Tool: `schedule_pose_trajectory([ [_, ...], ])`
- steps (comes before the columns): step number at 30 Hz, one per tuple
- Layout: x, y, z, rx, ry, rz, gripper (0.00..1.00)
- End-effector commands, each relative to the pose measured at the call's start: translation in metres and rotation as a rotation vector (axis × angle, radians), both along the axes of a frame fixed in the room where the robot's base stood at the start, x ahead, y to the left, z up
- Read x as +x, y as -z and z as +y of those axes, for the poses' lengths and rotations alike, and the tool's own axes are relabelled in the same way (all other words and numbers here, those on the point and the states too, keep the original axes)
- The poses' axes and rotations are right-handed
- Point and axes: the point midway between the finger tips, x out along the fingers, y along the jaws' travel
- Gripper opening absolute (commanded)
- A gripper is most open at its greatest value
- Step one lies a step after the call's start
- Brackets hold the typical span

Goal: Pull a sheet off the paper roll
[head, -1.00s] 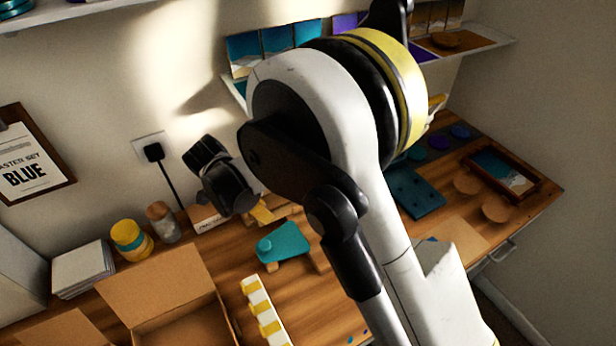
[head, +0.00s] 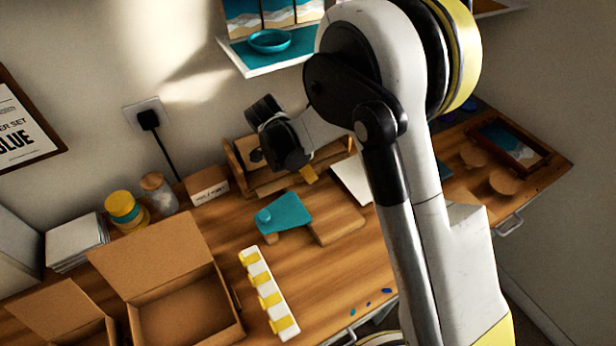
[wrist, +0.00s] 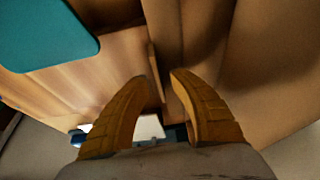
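In the head view, a brown wooden stand (head: 236,167) is at the back of the bench behind my wrist. It seems to be the paper roll's holder, but the roll is mostly hidden. My gripper (head: 309,174) is low in front of its right part, its yellow fingers pointing down. In the wrist view, my gripper (wrist: 160,76) has its two fingers apart. A thin brown edge (wrist: 154,75) shows near the gap between the tips; I cannot tell if they touch it. A large curved brown surface (wrist: 265,60), perhaps paper, fills the right side.
A teal piece (head: 284,213) lies in front of the gripper; it also shows in the wrist view (wrist: 45,30). A small box (head: 207,185), jars (head: 125,208), an open carton (head: 170,255) and a white strip with yellow pieces (head: 268,290) stand left and front. A shelf (head: 275,55) hangs above.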

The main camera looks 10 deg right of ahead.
Motion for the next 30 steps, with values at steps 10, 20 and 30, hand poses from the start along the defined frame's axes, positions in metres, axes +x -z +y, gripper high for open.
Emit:
schedule_pose_trajectory([
  [10, 0.0017, 0.0105, -0.0045, 0.0, 0.001, 0.0, 0.27],
  [20, 0.0014, 0.0104, -0.0042, 0.0, 0.001, 0.0, 0.0],
  [30, -0.0026, 0.0108, -0.0057, 0.0, 0.001, 0.0, 0.0],
])
